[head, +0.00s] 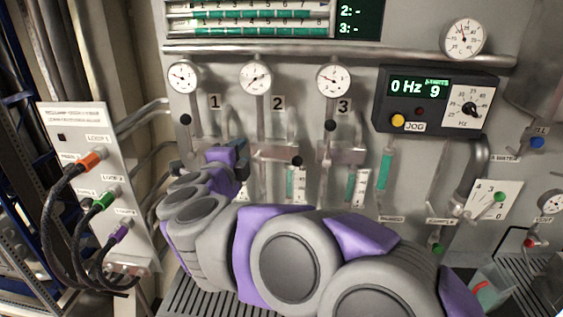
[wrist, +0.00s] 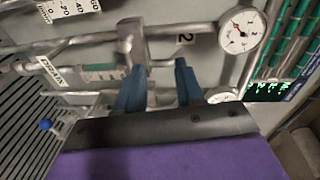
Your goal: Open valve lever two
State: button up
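Valve lever two has a black ball (head: 297,160) at its right end in the head view. It lies to the right, below label 2 (head: 278,103). My gripper shows in the wrist view as two blue fingers (wrist: 159,86), spread apart with no object clearly held between them. They point at the pipework beside label 2 (wrist: 185,38) and a metal valve fitting (wrist: 130,45). The lever's ball cannot be made out in the wrist view.
Lever one's ball (head: 186,119) and lever three's ball (head: 330,125) stand higher than lever two's. Gauges (head: 256,78) and a horizontal pipe (head: 390,54) lie above. A black control box (head: 435,100) is at right; a cable panel (head: 95,165) is at left.

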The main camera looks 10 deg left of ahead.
aim_at(282, 161)
notch_tip(282, 161, down, 5)
jog(key=s+d+m+g+h, duration=0.2)
jog(key=s+m+h, duration=0.1)
jog(key=m+h, duration=0.15)
jog(key=shift+n+h, duration=0.25)
jog(key=shift+n, duration=0.2)
jog(key=b+x, duration=0.3)
jog(key=x, duration=1.4)
jog(key=shift+w, duration=0.25)
grip_shut()
